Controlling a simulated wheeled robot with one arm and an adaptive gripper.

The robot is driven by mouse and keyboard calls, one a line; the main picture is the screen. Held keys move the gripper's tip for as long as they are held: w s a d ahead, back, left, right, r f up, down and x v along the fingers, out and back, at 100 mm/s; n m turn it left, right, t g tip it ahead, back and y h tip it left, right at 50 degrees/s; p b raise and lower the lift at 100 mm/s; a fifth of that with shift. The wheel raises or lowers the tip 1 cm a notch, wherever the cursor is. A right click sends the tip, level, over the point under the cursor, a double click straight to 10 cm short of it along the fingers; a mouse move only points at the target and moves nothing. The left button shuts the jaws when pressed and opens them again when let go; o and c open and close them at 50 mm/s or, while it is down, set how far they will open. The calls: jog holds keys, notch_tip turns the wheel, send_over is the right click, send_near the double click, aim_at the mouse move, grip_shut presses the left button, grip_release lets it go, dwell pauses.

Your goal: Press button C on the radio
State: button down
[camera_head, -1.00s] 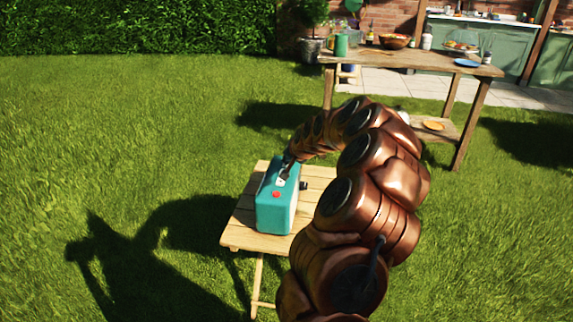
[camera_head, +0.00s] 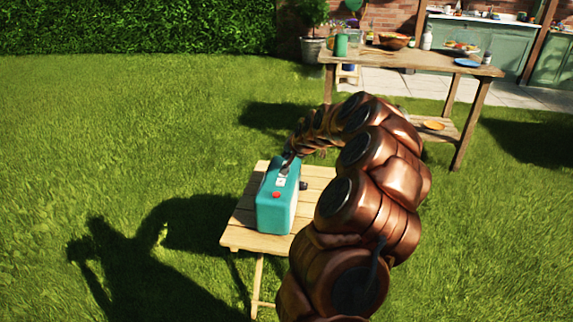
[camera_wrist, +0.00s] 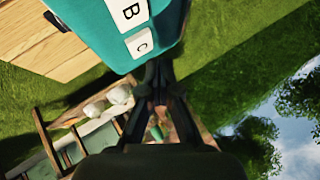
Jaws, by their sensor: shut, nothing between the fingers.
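The teal radio (camera_head: 272,214) stands upright on a small wooden table. A red button (camera_head: 276,194) shows on its top near the front, with a white button (camera_head: 281,182) behind it. In the wrist view, the radio's teal top (camera_wrist: 100,25) carries white buttons lettered B (camera_wrist: 130,11) and C (camera_wrist: 139,42). My gripper (camera_wrist: 158,72) is shut and empty. Its fingertips are at the radio's end beside button C, and I cannot tell if they touch the radio. In the head view my gripper (camera_head: 287,165) is over the far end of the radio's top.
The small wooden table (camera_head: 240,238) has bare slats around the radio. A dark knob (camera_head: 303,185) sticks out at the radio's right side. A larger wooden table (camera_head: 400,62) with bowls and a green canister (camera_head: 340,45) stands behind. Open grass lies to the left.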

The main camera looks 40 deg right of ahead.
jog(key=shift+r+p, duration=0.55)
jog(key=shift+r, duration=1.85)
jog(key=shift+a, duration=0.1)
